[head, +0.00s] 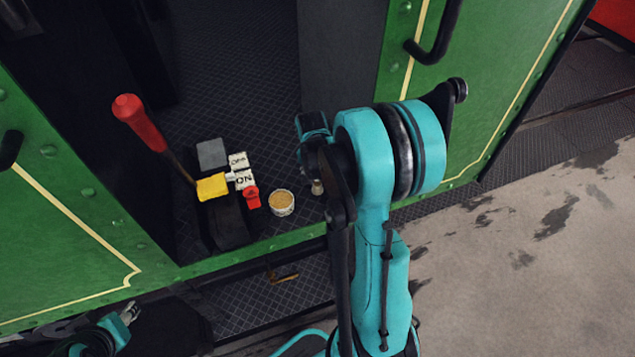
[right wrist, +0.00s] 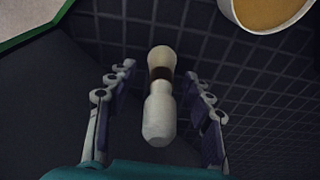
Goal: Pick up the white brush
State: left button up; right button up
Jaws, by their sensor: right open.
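The white brush (right wrist: 160,115) has a pale rounded handle, a dark band and cream bristles. In the right wrist view it lies between the spread fingers of my right gripper (right wrist: 158,95), with a gap on both sides. In the head view a small part of the brush (head: 317,187) shows on the tram floor, just left of my right arm. My right gripper's fingertips are hidden behind the arm in the head view. My left gripper (head: 115,335) is at the lower left, away from the brush; its fingers are too unclear to read.
A bowl of tan contents (head: 282,203) stands close left of the brush. Further left are a red-handled lever (head: 140,122), a yellow block (head: 212,186), ON and OFF signs (head: 241,170) and a red piece (head: 252,197). Green tram walls (head: 455,110) flank the doorway.

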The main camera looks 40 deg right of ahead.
grip_shut()
jog(key=shift+r, duration=0.1)
notch_tip(320, 180, up, 10)
jog(key=p, duration=0.3)
